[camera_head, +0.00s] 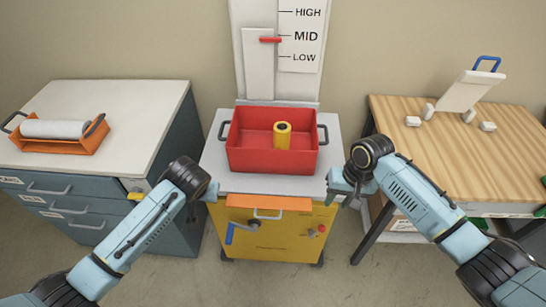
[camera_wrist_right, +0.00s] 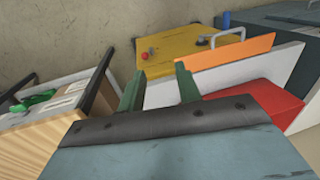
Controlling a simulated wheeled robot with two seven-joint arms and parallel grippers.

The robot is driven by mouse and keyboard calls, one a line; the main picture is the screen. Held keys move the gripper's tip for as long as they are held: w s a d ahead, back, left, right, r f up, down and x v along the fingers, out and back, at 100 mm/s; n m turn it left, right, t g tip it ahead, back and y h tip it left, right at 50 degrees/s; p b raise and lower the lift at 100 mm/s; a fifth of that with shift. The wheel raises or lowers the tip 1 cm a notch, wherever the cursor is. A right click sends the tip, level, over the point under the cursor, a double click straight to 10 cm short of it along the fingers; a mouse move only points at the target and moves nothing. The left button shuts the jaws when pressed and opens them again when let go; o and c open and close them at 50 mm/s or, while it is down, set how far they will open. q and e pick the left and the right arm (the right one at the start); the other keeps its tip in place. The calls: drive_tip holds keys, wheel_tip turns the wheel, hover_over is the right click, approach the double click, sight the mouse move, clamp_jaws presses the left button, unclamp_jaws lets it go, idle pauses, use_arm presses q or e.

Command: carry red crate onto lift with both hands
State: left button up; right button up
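The red crate (camera_head: 270,158) sits upright on the white top (camera_head: 225,183) of the yellow lift (camera_head: 270,235). A yellow roll (camera_head: 282,135) stands inside the crate. Dark handles stick out from its left and right sides. My right gripper (camera_head: 342,186) is beside the lift top's right edge, apart from the crate. In the right wrist view its two fingers (camera_wrist_right: 158,86) are spread with nothing between them; part of the red crate shows at right. My left gripper (camera_head: 211,190) is near the lift top's front left corner, apart from the crate; its fingers are mostly hidden behind the wrist.
A scale board (camera_head: 301,36) behind the lift has a red pointer (camera_head: 270,40) near MID. A grey cabinet (camera_head: 75,205) at left bears an orange tray (camera_head: 60,143) with a white roll. A wooden table (camera_head: 430,150) at right bears a white stand (camera_head: 468,92).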

wheel_tip(320, 180, up, 12)
drive_tip(key=d, duration=0.2)
drive_tip(key=shift+w+f, duration=0.15)
drive_tip(key=shift+w, duration=0.25)
drive_tip(key=shift+d, duration=0.1)
